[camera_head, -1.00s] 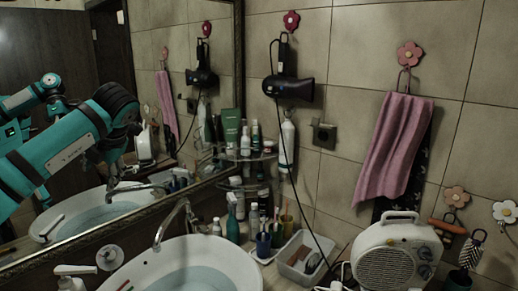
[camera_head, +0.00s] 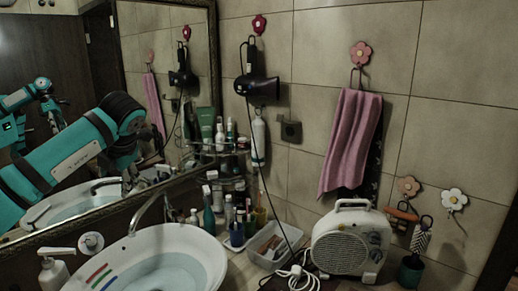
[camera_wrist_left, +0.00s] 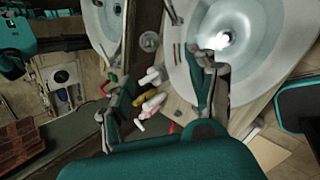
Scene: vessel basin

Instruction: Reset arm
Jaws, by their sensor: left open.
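My left arm, teal and black, comes in from the left in the head view. Its gripper (camera_head: 131,180) shows there only as small grey fingers, in front of the mirror and above the basin's left part. In the left wrist view the two fingers of my left gripper (camera_wrist_left: 158,92) are spread wide, with nothing held between them. Past the fingers lie the white basin (camera_wrist_left: 255,75) and several small bottles on the counter, including a white and pink one (camera_wrist_left: 152,106). My right gripper is in neither view.
The white basin (camera_head: 200,262) holds water, with a curved tap (camera_head: 142,212) behind it. A soap dispenser (camera_head: 53,272) stands at left. Bottles, a white tray (camera_head: 262,256) and a fan heater (camera_head: 342,245) crowd the right counter. A hair dryer (camera_head: 257,90) and pink towel (camera_head: 350,145) hang on the wall.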

